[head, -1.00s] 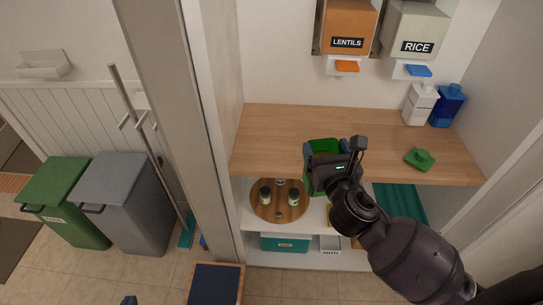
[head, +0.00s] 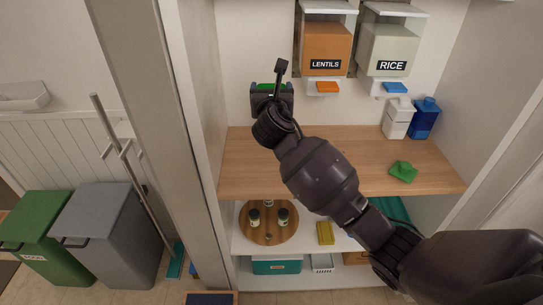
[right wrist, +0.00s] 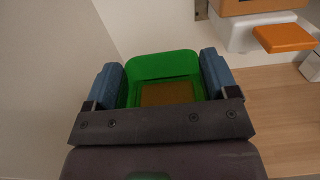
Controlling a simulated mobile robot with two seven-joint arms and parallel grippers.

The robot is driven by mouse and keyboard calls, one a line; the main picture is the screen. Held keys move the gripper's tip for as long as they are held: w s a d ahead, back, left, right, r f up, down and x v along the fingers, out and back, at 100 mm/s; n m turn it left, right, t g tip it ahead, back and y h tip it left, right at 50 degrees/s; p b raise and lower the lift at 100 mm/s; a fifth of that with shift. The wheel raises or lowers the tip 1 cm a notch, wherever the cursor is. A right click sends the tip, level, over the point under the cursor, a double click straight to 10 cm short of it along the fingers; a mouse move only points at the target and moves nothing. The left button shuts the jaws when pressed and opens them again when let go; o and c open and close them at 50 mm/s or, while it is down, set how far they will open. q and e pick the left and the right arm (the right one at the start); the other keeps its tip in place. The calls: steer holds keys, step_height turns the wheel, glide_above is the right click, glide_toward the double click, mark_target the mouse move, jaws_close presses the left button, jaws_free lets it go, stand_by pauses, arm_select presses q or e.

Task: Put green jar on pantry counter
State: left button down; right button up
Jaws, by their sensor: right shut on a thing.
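The green jar (right wrist: 165,65) is open-topped and see-through. In the right wrist view it sits between the two blue finger pads of my right gripper (right wrist: 160,85), which is shut on it. In the head view the gripper (head: 272,92) holds the jar at the back left, visually above the pantry counter (head: 255,160). Only a strip of the jar's green rim (head: 270,86) shows there; the gripper hides the rest. The wooden counter looks clear below it. My left gripper is not in view.
A green lid-like piece (head: 403,172) lies on the counter's right. White (head: 397,119) and blue (head: 424,120) bottles stand behind it. Lentils (head: 325,48) and rice (head: 388,52) dispensers hang above. A round wooden tray (head: 267,235) with small jars sits on the shelf below.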

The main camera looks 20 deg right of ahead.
step_height(320, 180, down, 13)
steer(key=shift+f+b, duration=0.2)
steer(key=shift+b, duration=0.95)
step_height(320, 180, down, 4)
steer(key=shift+r+b, duration=0.1)
steer(key=shift+b, duration=0.45)
steer(key=o, duration=1.4)
steer(key=shift+o, duration=0.2)
steer(key=v, duration=1.2)
steer(key=shift+p, duration=0.35)
